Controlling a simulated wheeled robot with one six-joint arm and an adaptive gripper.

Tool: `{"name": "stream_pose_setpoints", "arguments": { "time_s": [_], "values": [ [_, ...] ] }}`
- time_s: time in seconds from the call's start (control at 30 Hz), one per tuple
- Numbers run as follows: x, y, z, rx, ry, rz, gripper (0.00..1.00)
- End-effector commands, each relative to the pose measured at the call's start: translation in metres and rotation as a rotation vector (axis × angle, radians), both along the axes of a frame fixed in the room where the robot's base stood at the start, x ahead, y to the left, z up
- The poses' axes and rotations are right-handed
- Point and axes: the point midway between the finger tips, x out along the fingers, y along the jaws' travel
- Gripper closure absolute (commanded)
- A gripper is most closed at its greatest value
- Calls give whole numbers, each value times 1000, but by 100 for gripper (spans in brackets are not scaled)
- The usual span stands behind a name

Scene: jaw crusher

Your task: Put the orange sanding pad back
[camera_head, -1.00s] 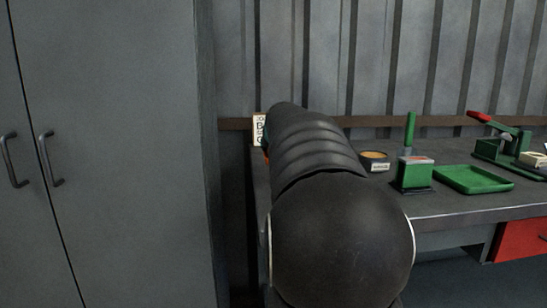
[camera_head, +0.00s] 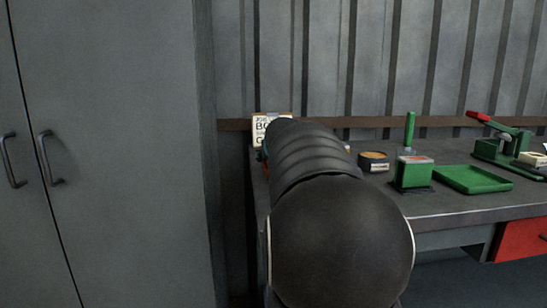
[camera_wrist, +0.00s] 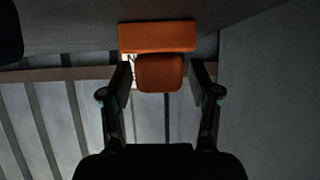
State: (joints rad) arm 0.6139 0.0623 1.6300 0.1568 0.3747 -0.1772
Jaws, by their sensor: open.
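The orange sanding pad shows in the wrist view as a wide block (camera_wrist: 158,36) with a narrower rounded part (camera_wrist: 160,72) below it in the picture. It appears to rest on the dark bench top, seen upside down there. My gripper (camera_wrist: 163,80) is open, with one finger on each side of the rounded part and narrow gaps visible. I cannot tell how deep the pad lies between the fingers. In the head view, my arm hides the gripper and nearly all of the pad.
The bench (camera_head: 465,207) holds a round tin (camera_head: 374,162), a green block-like holder (camera_head: 413,174), a green tray (camera_head: 473,180) and a red-handled green press (camera_head: 500,140). A white lettered card (camera_head: 262,130) stands behind my arm. A grey cabinet (camera_head: 110,150) is at left.

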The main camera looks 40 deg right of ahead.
Motion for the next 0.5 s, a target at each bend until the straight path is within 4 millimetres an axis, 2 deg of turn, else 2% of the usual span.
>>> {"name": "stream_pose_setpoints", "arguments": {
  "time_s": [0.17,0.5],
  "values": [
    [-4,2,6,-1,-2,0,38],
    [-52,32,35,-2,-3,0,38]
  ]
}}
